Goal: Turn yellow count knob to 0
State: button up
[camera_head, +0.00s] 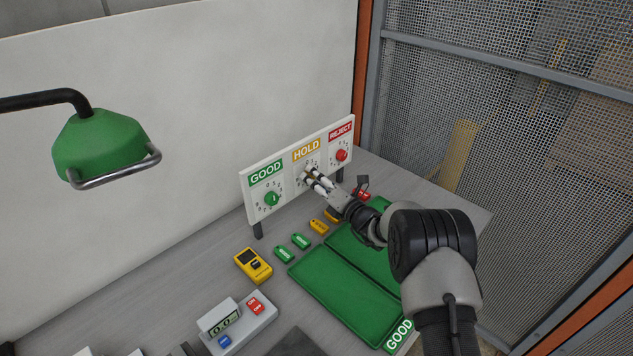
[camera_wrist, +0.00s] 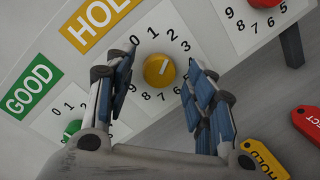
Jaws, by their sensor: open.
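The yellow knob (camera_wrist: 158,70) sits on a white dial with black digits under the HOLD label (camera_wrist: 100,15). Its pale mark points up and slightly right, seemingly toward the 2; the 0 is at the dial's upper left. My gripper (camera_wrist: 157,76) is open, with one finger on each side of the knob and visible gaps between. In the head view my gripper (camera_head: 312,177) is at the middle of the white panel (camera_head: 250,210) and largely hides the yellow knob.
The green knob (camera_head: 271,198) under GOOD and red knob (camera_head: 341,155) under REJECT flank it. Several tags lie below the panel, near green trays (camera_head: 345,300). A yellow meter (camera_head: 253,265) and a grey counter box (camera_head: 250,312) stand at front left. A green lamp (camera_head: 100,145) hangs left.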

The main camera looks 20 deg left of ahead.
jog(key=shift+a, duration=0.1)
jog(key=shift+c, duration=0.4)
jog(key=c, duration=1)
jog(key=shift+f+n+b, duration=0.1)
jog(key=shift+n+b, duration=0.3)
jog(key=shift+b, duration=0.25)
jog(key=n+y+b, duration=0.1)
jog(key=n+b, duration=0.7)
jog(key=b, duration=0.1)
jog(key=shift+f+n, duration=0.15)
jog(key=shift+n, duration=0.15)
jog(key=shift+n+y, duration=0.4)
jog(key=shift+n, duration=1.3)
